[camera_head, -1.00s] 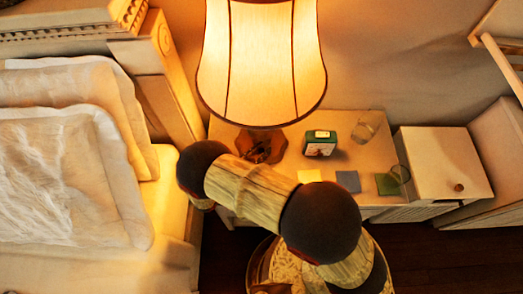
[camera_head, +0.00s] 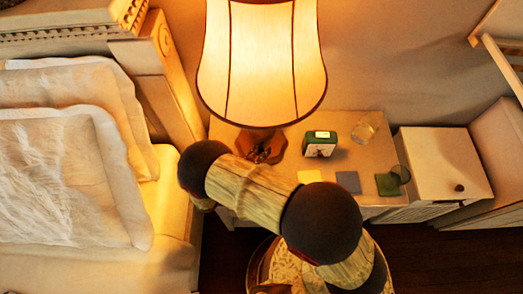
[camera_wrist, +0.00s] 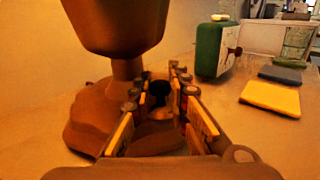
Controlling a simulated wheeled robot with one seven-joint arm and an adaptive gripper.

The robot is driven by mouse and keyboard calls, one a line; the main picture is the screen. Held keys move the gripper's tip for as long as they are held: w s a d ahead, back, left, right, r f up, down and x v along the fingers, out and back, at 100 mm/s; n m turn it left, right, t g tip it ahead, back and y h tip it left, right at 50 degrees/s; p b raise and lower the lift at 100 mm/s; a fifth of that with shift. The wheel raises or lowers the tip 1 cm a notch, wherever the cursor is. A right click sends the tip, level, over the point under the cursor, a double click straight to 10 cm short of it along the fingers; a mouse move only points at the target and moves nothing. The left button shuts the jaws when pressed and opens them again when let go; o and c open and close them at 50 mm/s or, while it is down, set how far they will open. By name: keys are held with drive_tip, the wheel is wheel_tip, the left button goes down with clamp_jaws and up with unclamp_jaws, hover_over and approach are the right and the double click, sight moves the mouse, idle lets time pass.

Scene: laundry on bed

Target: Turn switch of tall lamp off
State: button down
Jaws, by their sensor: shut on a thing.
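The tall lamp (camera_head: 262,60) stands on the bedside table, its cream shade with dark seams glowing. Its brown base (camera_head: 275,148) is partly hidden behind my arm in the head view. In the wrist view, the lamp's brown stem and base (camera_wrist: 85,130) fill the left and middle. My gripper (camera_wrist: 157,84) reaches to the lamp base, with its fingers on both sides of a small dark switch (camera_wrist: 159,97). The fingers are shut on it, though the exact contact is hard to see.
A green box-like clock (camera_head: 320,144), a drinking glass (camera_head: 365,129) and yellow (camera_head: 310,176), grey and green pads lie right of the lamp on the table (camera_head: 372,162). The bed with pillows (camera_head: 60,180) is at left, a pale cabinet (camera_head: 440,160) at right.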

drive_tip(key=shift+t, duration=0.3)
drive_tip(key=n+t+y+p, duration=0.2)
drive_tip(key=n+y, duration=0.1)
drive_tip(key=shift+r+y, duration=0.15)
drive_tip(key=shift+y, duration=0.15)
drive_tip(key=n+t+y+p, duration=0.1)
drive_tip(key=n+t+y, duration=0.1)
drive_tip(key=y, duration=0.1)
drive_tip(key=shift+d+n+y+p, duration=0.1)
drive_tip(key=shift+n+y+p, duration=0.2)
drive_tip(key=shift+p, duration=0.1)
drive_tip(key=n+t+y+p, duration=0.1)
drive_tip(key=n+y, duration=0.2)
drive_tip(key=y, duration=0.2)
drive_tip(key=shift+n+y, duration=0.8)
drive_tip(key=shift+y, duration=0.6)
drive_tip(key=c, duration=2)
unclamp_jaws()
